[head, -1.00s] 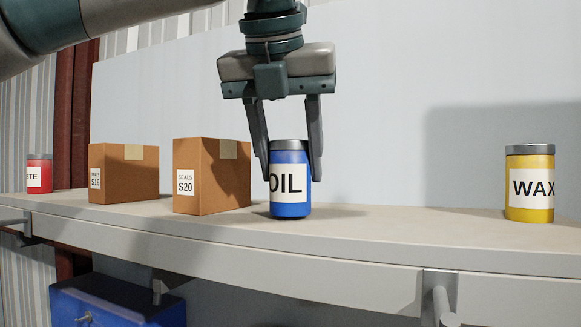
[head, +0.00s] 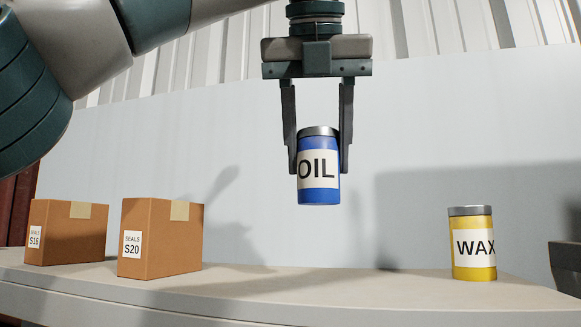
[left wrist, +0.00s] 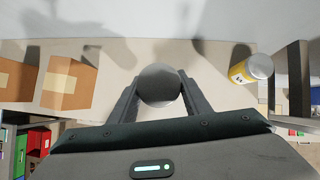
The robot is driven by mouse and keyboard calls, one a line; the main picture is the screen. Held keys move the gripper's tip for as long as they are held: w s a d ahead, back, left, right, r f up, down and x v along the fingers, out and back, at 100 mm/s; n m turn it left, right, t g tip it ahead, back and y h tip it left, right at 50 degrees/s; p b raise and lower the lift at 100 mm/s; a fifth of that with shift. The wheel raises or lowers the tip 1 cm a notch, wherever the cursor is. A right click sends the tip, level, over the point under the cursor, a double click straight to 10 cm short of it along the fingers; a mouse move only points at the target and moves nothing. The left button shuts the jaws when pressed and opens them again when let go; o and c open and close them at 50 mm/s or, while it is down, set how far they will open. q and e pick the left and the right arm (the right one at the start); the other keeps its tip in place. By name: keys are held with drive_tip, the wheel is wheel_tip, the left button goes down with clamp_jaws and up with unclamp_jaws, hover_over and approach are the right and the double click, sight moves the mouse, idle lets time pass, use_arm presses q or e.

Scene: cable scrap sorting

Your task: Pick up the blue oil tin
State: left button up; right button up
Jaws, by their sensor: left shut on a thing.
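The blue oil tin (head: 319,190) has a grey lid and a white label reading OIL. It hangs upright in the air above the shelf in the head view. My left gripper (head: 319,168) comes down from above and is shut on it, one finger on each side. In the left wrist view the tin's round grey lid (left wrist: 159,85) sits between the fingertips of my left gripper (left wrist: 157,92). My right gripper is not clearly in view.
The shelf (head: 230,292) carries two brown boxes, S16 (head: 85,245) and S20 (head: 175,250), at the left. A yellow wax tin (head: 473,265) stands at the right. The shelf below the oil tin is clear. A dark part (head: 566,268) shows at the right edge.

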use_arm(q)
drive_tip(key=shift+d+r, duration=0.45)
drive_tip(key=shift+d, duration=0.35)
drive_tip(key=shift+a, duration=0.1)
